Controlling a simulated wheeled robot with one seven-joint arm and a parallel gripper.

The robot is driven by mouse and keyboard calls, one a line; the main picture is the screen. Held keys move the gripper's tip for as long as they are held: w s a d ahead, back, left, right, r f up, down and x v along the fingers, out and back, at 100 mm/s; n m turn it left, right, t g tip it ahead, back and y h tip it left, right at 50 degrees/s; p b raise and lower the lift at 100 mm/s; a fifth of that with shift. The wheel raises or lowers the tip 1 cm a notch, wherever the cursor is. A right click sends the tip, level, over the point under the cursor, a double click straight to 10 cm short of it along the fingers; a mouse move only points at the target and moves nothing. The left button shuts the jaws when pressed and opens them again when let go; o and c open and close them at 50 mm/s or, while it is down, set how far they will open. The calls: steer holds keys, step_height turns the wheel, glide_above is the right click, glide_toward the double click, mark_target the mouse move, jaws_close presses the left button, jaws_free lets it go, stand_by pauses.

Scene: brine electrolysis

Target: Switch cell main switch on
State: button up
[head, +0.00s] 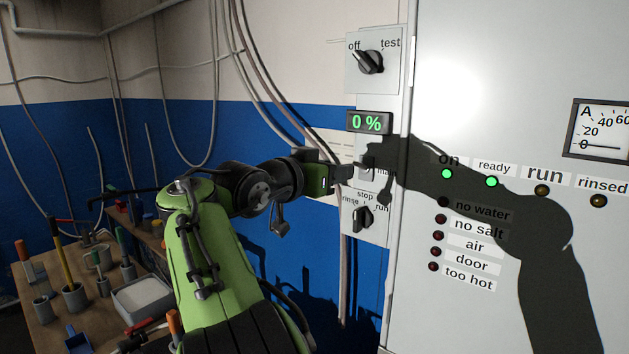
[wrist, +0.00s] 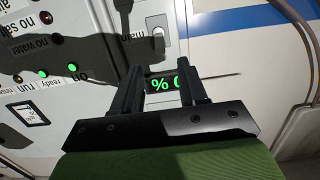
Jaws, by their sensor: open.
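The main switch (head: 367,166) is a small pale plate on the wall panel, between the percent display and the lower knob. My gripper (head: 347,173) is open and empty in front of the switch; contact cannot be told. Its two dark fingers (wrist: 155,62) stand apart in the wrist view. The "on" lamp (head: 446,173) is lit green.
The rinse/stop/run knob (head: 363,218) is just below. The grey cabinet (head: 470,320) stands to the right, its "ready" lamp (head: 491,181) lit green. A cluttered workbench (head: 75,335) is lower left.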

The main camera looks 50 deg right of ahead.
steer(key=a, duration=0.6)
steer(key=shift+s+a+r, duration=0.25)
steer(key=shift+s+r, duration=0.1)
